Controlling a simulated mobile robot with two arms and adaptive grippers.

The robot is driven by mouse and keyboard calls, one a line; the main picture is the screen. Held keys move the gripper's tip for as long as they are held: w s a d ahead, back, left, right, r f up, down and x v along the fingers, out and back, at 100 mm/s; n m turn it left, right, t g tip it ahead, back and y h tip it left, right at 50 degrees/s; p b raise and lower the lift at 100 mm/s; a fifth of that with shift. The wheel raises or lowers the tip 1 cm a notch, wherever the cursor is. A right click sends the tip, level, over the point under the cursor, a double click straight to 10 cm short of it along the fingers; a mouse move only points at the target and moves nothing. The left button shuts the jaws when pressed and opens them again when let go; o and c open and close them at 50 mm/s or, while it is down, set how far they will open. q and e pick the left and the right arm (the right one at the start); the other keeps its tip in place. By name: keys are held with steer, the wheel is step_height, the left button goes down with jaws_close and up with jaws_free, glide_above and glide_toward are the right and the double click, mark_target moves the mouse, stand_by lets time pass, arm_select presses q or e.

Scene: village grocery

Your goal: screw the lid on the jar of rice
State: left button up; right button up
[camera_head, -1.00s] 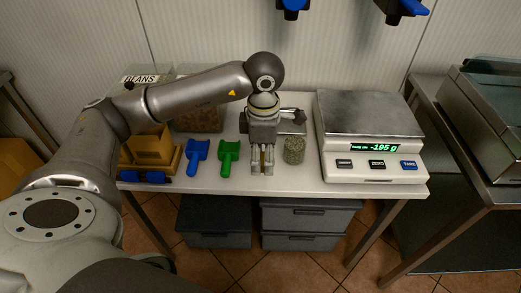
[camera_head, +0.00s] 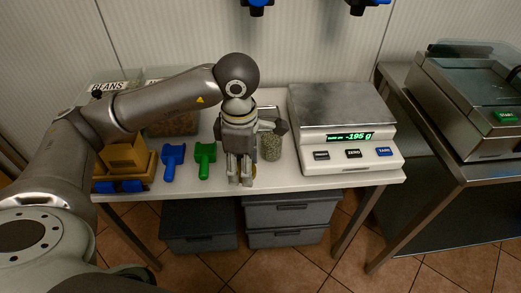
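A jar with a pale greenish-grey filling (camera_head: 271,149) stands upright on the white table, left of the scale; I cannot tell that the filling is rice. Its top is partly hidden by my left gripper. My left gripper (camera_head: 240,181) points down beside the jar, left of it and nearer the table's front edge. Its fingers look spread apart. A small yellowish patch, perhaps the lid, shows between the fingertips, but too little of it is visible to be sure. My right gripper is not in view.
A scale (camera_head: 345,140) reading -195 g stands right of the jar. A bin labelled BEANS stands behind. Dark drawers (camera_head: 290,212) are below.

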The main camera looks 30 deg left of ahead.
arm_select(q)
steer(key=m, duration=0.2)
steer(key=d+m, duration=0.1)
steer(key=m, duration=0.2)
steer(key=s+m, duration=0.1)
steer(key=m, duration=0.1)
steer(key=shift+s+d+f, duration=0.1)
steer(key=shift+d+f, duration=0.15)
steer(key=shift+f, duration=0.1)
steer(key=s+m, duration=0.1)
steer(key=m, duration=0.4)
steer(key=d+f+m, duration=0.1)
steer(key=m, duration=0.4)
steer(key=s+d+m, duration=0.1)
steer(key=m, duration=0.3)
steer(key=shift+s+d+f+m, duration=0.2)
steer(key=shift+s+d+m, duration=0.1)
steer(key=shift+m, duration=0.1)
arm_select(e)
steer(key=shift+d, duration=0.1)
